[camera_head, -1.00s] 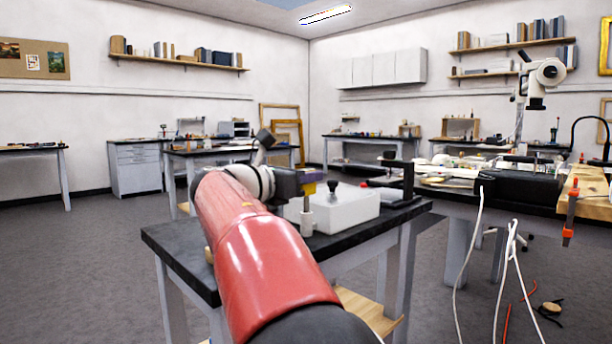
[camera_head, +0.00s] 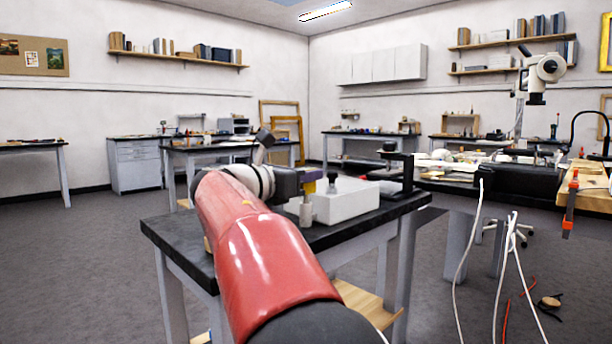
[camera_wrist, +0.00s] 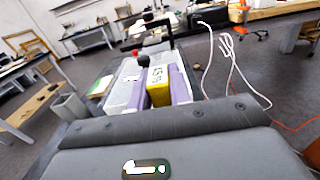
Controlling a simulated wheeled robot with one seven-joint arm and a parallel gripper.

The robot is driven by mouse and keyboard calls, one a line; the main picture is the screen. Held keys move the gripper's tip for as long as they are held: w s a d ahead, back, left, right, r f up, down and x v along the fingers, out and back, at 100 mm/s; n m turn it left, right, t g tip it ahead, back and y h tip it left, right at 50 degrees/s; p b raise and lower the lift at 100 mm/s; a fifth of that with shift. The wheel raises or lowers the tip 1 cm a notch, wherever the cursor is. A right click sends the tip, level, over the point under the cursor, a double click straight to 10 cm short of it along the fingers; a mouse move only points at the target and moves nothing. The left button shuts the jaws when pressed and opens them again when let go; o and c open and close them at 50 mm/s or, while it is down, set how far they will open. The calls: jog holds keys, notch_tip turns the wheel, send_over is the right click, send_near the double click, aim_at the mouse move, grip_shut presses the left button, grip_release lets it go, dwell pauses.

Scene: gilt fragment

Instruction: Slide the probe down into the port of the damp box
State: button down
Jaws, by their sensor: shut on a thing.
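My gripper (camera_head: 311,180) is shut on the yellow probe (camera_wrist: 159,82), which sits between the two purple fingers in the wrist view. In the head view the gripper is at the front left side of the white box (camera_head: 347,206), on a black-topped table. A short grey cylinder (camera_head: 306,214), which looks like the port, stands directly below the gripper at the box's near side. A short stretch of thin shaft shows between gripper and cylinder; whether its tip is inside is hidden. The white box also shows beside the fingers in the wrist view (camera_wrist: 122,88).
A black knob (camera_head: 332,184) rises from the box top, close beside the gripper. A black stand (camera_head: 397,172) is behind the box at the right. The black tabletop (camera_head: 185,243) is clear at the left. White cables (camera_head: 480,245) hang at the right.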

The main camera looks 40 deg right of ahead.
jog(key=shift+w+f, duration=0.15)
jog(key=shift+f, duration=0.3)
jog(key=shift+r, duration=0.1)
jog(key=shift+r+p, duration=4.55)
jog(key=shift+r, duration=0.2)
jog(key=shift+f+b, duration=3)
jog(key=shift+f, duration=1.7)
